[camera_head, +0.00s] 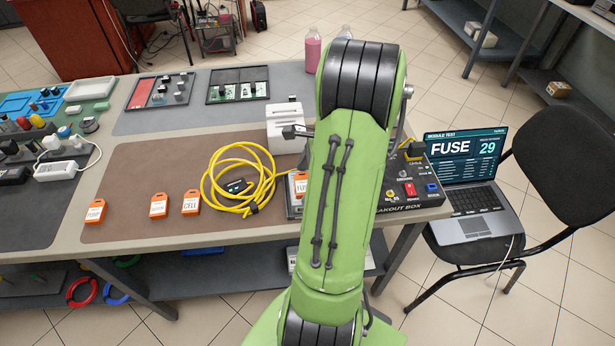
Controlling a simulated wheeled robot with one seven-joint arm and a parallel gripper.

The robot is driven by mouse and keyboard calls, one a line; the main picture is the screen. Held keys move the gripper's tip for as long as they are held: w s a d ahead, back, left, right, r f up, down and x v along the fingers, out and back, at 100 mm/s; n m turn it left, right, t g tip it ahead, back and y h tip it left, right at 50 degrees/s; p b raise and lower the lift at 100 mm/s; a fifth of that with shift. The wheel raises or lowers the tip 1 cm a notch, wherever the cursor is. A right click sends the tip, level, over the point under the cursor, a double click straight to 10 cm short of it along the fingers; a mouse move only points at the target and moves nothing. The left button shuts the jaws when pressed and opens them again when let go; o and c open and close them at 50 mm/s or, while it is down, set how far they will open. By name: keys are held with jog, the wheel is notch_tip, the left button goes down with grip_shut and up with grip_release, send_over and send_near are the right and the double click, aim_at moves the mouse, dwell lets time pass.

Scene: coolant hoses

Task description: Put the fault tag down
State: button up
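Three orange tags lie in a row on the brown mat: the left tag (95,211), the middle tag (159,205) and the right tag (191,203), which seems to read "CELL". A fourth orange tag (300,183) shows in part at the left edge of my green arm, above a grey-black device; whether it rests there or is held, I cannot tell. The laptop (465,172) shows "FUSE" and "29". My arm crosses the middle of the view and hides what is behind it. I cannot make out my gripper's fingers.
A coiled yellow hose (239,180) lies right of the tags. A white box-shaped device (284,127) stands behind it. The breakout box (415,190) sits at the table's right end. Bare brown mat (140,165) shows behind the tags. A black chair (570,150) stands at right.

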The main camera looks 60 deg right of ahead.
jog(key=p+v, duration=0.5)
jog(key=v, duration=0.7)
jog(key=w+a+r+n+h, duration=0.1)
jog(key=w+a+r+n, duration=0.35)
jog(key=a+n, duration=0.4)
jog(key=w+a+r+n+h, duration=0.1)
jog(key=w+a+r+n, duration=0.3)
jog(key=a, duration=0.7)
jog(key=s+a+r+n+t+h, duration=0.1)
jog(key=s+a+r+n+t, duration=0.1)
jog(key=s+a+n, duration=0.7)
jog(key=a+n, duration=0.2)
jog(key=n, duration=0.4)
jog(key=shift+s, duration=0.3)
notch_tip(320, 180, up, 4)
jog(key=p, duration=0.3)
jog(key=shift+f+p, duration=0.2)
jog(key=shift+p, duration=0.2)
